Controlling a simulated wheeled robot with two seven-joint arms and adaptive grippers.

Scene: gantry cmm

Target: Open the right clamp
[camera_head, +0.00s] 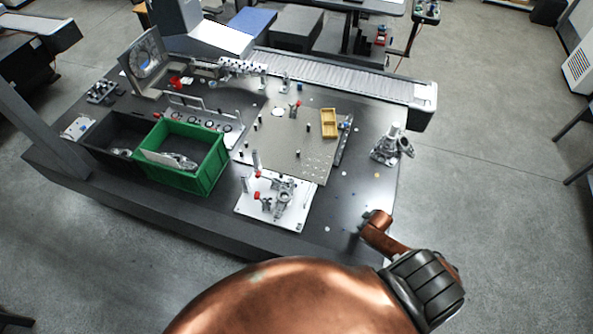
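A white fixture plate (248,211) lies near the front edge of the dark table. It carries a grey metal part (284,194) and upright metal posts. Two red-tipped pieces that look like clamp handles show on its left side, an upper one (257,173) and a lower one (257,196). They are too small to tell which is the right clamp or whether either is open. A copper-coloured arm of mine fills the bottom, its far end right of the plate and apart from it. I see no gripper fingers.
A green crate (222,164) and a dark bin (97,145) stand left of the plate. A perforated board (310,164) with a yellow tray (328,123) lies behind it. A metal stand (389,147) is at the right table edge. A conveyor (345,79) runs along the back.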

